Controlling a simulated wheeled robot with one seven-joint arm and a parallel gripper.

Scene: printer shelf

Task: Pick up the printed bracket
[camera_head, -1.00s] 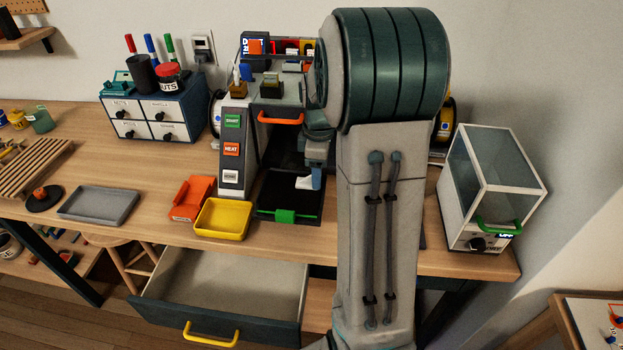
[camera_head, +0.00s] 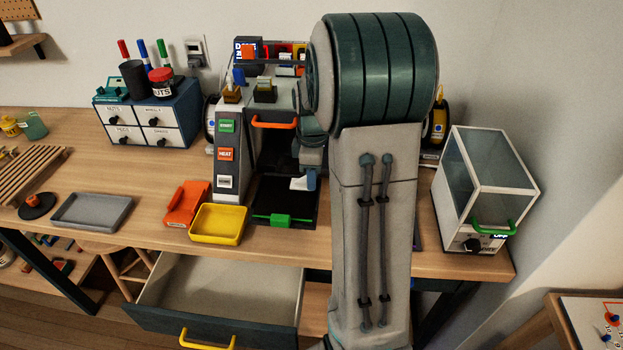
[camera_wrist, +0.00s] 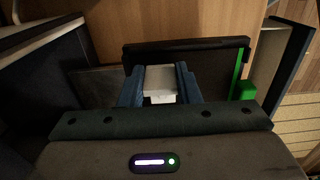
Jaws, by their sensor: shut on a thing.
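The printed bracket (camera_head: 299,183) is a small white piece over the black print bed (camera_head: 268,219) in the head view. In the wrist view the bracket (camera_wrist: 160,84) sits between the two blue fingers of my gripper (camera_wrist: 160,92). My gripper (camera_head: 310,180) is shut on it, inside the printer's open front. My arm hides the right side of the printer. I cannot tell whether the bracket still touches the bed.
The printer (camera_head: 228,150) has button labels on its left post and an orange handle (camera_head: 274,122) above the opening. A yellow tray (camera_head: 218,224), an orange holder (camera_head: 187,204) and a grey tray (camera_head: 92,211) stand left. An open drawer (camera_head: 215,290) juts out below. A glass-topped box (camera_head: 485,190) stands right.

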